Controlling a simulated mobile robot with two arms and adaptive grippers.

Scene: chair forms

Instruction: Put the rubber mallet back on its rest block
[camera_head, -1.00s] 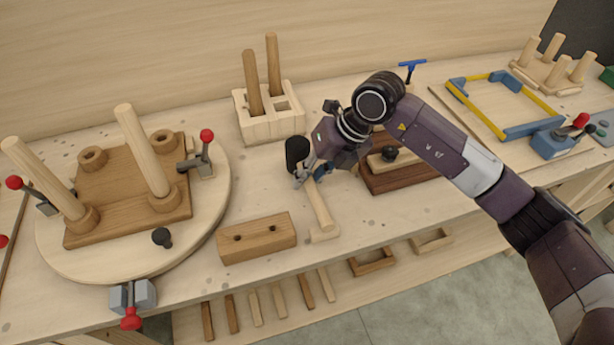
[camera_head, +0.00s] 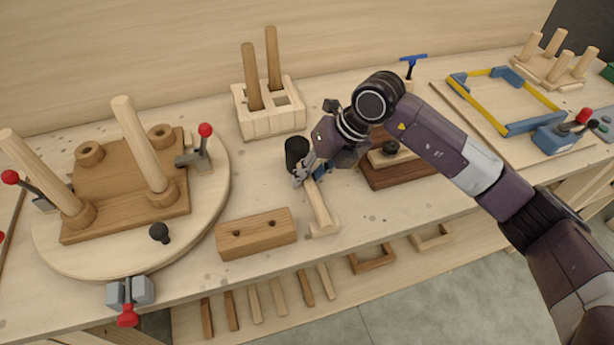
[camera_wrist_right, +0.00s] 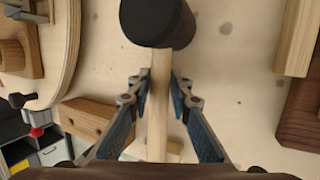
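The rubber mallet has a black head (camera_head: 297,152) and a pale wooden handle (camera_head: 319,204). In the right wrist view its head (camera_wrist_right: 157,22) is at the top and its handle (camera_wrist_right: 160,100) runs down between my fingers. My right gripper (camera_head: 308,178) is closed in on the handle just below the head; its fingertips (camera_wrist_right: 161,78) lie close against both sides. A small pale block (camera_head: 325,231) is at the handle's lower end; I take it as the rest block. Whether the handle bears on it is hard to tell. My left gripper is out of view.
A brown block with two holes (camera_head: 257,235) lies left of the mallet. Behind stands a pale slotted rack (camera_head: 270,122) with two dowels. A dark wooden block (camera_head: 400,174) is close on the right. A round board (camera_head: 215,215) fills the left. The bench front edge is near.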

